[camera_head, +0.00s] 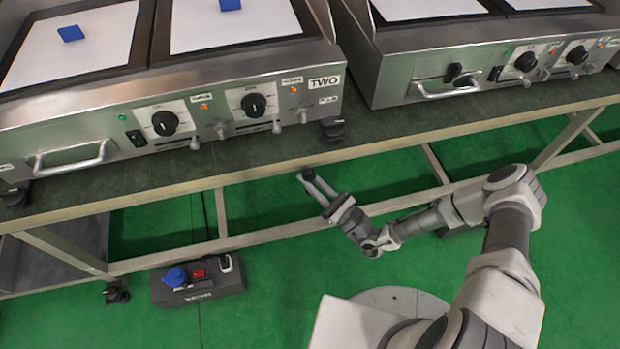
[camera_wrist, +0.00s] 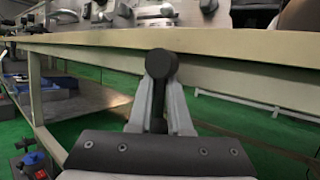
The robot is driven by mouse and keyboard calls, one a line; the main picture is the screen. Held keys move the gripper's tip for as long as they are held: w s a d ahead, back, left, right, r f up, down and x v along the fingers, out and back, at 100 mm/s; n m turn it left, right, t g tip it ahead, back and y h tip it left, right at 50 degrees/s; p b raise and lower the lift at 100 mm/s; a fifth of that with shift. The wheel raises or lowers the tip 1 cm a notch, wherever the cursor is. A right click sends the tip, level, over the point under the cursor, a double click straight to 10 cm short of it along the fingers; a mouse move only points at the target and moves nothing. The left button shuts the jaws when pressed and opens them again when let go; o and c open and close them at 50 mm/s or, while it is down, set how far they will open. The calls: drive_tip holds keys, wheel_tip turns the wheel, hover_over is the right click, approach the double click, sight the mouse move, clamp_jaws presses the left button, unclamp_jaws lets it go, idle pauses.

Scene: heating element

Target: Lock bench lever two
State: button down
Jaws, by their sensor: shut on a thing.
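My gripper (camera_head: 318,187) is below the front edge of the bench (camera_head: 245,176). In the wrist view my gripper (camera_wrist: 160,105) has its two light fingers closed on a dark lever (camera_wrist: 161,64) with a round black end. The lever's dark shaft runs down between the fingers. The round end is just below the bench edge in that view. In the head view the dark lever end (camera_head: 307,174) shows at the fingertips. How the lever joins the bench is hidden. The steel griddle labelled TWO (camera_head: 325,83) stands on the bench above.
Another griddle (camera_head: 470,82) stands at the right on the bench. A dark box (camera_head: 198,282) with a blue plug and a red switch lies on the green floor at lower left. Bench legs and a crossbar (camera_head: 275,233) run behind my gripper.

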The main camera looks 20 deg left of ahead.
drive_tip(key=c, duration=0.8)
unclamp_jaws()
drive_tip(key=shift+c, duration=0.2)
drive_tip(key=shift+d, duration=0.1)
drive_tip(key=p+v, duration=0.2)
drive_tip(key=v, duration=1.5)
drive_tip(key=shift+f, duration=0.2)
drive_tip(key=shift+s, duration=0.1)
